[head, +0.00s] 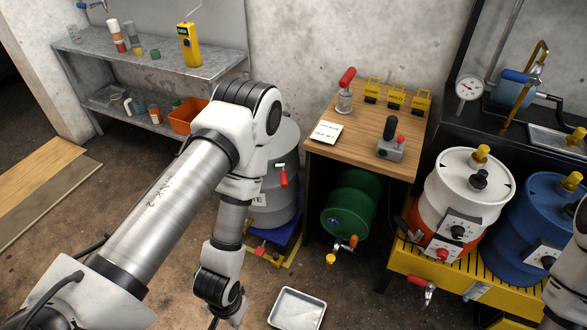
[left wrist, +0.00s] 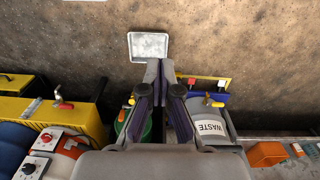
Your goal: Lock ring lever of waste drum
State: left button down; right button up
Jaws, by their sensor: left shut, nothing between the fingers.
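The grey waste drum (head: 284,212) stands behind my left arm in the head view, which covers its left part and most of its label. A red lever (head: 283,177) hangs at its upper side. My left gripper (left wrist: 160,66) is shut and empty, pointing toward the floor, apart from the drum. In the head view its fingers are mostly cut off at the bottom edge. My right gripper is out of view.
A metal tray (head: 297,309) lies on the floor. A green drum (head: 350,204) with a tap lies under the wooden bench (head: 365,152). White-and-orange and blue drums stand on a yellow pallet (head: 440,277) at right. A steel shelf (head: 152,72) stands at back left.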

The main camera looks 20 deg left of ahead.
aim_at(284, 175)
jog(key=i+j+z, duration=0.15)
jog(key=j, duration=0.25)
jog(key=i+j+z, duration=0.15)
jog(key=j, duration=0.2)
jog(key=i+j+z, duration=0.2)
jog(key=j, duration=0.2)
jog(key=k, duration=0.1)
